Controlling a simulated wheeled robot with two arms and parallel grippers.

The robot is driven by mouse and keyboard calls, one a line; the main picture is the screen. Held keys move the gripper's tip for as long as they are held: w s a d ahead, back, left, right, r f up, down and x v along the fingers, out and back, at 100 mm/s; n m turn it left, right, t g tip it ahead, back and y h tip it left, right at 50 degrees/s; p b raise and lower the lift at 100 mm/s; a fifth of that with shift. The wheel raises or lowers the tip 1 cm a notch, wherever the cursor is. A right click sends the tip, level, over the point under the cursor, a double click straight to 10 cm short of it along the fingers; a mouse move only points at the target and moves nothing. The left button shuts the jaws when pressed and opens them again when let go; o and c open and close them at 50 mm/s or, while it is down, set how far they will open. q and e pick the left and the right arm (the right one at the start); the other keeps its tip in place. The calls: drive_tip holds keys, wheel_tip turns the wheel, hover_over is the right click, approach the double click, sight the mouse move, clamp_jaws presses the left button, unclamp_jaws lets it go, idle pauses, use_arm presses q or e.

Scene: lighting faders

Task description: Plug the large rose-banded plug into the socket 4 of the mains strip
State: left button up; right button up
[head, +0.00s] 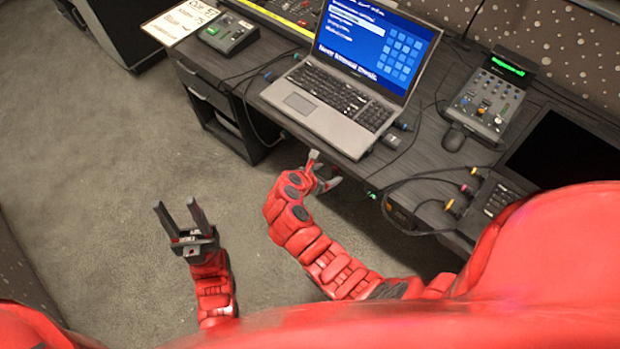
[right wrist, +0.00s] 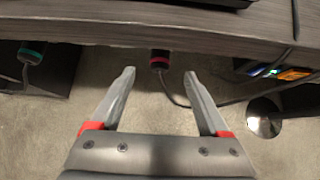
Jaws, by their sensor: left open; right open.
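A black plug with a rose band (right wrist: 159,57) hangs at the desk's front edge in the right wrist view, its dark cable trailing down and right. My right gripper (right wrist: 159,73) is open below the desk edge. The plug lies just beyond and between its fingertips, and I see no grip on it. In the head view my right gripper (head: 326,172) is by the desk edge below the laptop. My left gripper (head: 180,216) is open and empty over the floor. A dark unit with coloured lit parts (right wrist: 283,73) sits under the desk edge; I cannot tell its socket numbers.
A green-banded plug (right wrist: 31,52) hangs further left. The laptop (head: 340,85), mouse (head: 453,137) and small mixer (head: 487,103) stand on the desk (head: 418,155). Several colour-banded connectors (head: 467,188) lie at the desk's right part. The carpet (head: 100,200) at left is clear.

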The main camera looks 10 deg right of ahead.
drive_tip(key=v, duration=1.2)
drive_tip(key=shift+d, duration=0.1)
